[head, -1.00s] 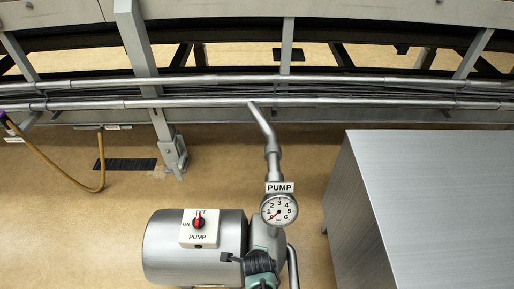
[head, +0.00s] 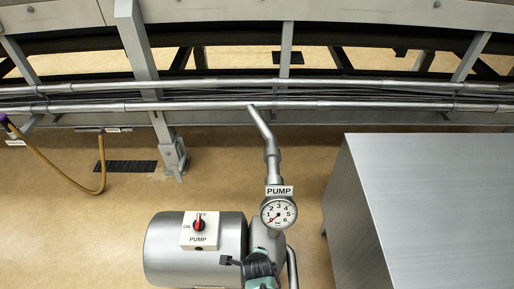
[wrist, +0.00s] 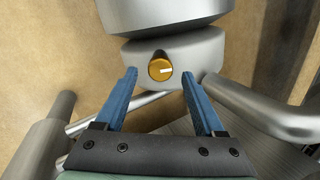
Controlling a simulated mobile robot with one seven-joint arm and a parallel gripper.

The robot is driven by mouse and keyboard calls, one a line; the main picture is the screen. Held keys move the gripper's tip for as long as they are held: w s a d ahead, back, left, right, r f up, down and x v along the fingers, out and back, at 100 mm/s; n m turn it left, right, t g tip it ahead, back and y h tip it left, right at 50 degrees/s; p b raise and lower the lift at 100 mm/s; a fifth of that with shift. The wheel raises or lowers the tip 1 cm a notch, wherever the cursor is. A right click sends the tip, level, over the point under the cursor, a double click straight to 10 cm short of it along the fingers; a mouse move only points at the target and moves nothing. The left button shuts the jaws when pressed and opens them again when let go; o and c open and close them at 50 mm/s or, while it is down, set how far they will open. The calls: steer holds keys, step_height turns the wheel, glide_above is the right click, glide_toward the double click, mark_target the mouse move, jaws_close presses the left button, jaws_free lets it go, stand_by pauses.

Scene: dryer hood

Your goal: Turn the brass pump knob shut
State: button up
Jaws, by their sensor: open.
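The brass knob (wrist: 160,69) shows in the wrist view as a small round gold disc with a white mark pointing right. It sits on a grey metal pump body (wrist: 178,48), below a wider rounded part. My gripper (wrist: 158,78) is open, with one blue finger on each side of and a little below the knob, apart from it. The knob is hidden in the head view. There my gripper (head: 244,263) shows dark at the bottom, beside the grey pump motor (head: 160,250). The pump gauge (head: 278,212) has a red needle toward the lower left.
A white switch plate (head: 200,230) with a red and black selector marked PUMP is on the motor. A large metal cabinet (head: 430,210) stands at the right. A pipe (head: 272,160) rises behind the gauge. Wrist-view pipes (wrist: 260,108) run close to the right finger.

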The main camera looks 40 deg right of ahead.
steer(key=p+v, duration=0.5)
steer(key=v, duration=0.6)
steer(key=shift+p, duration=0.4)
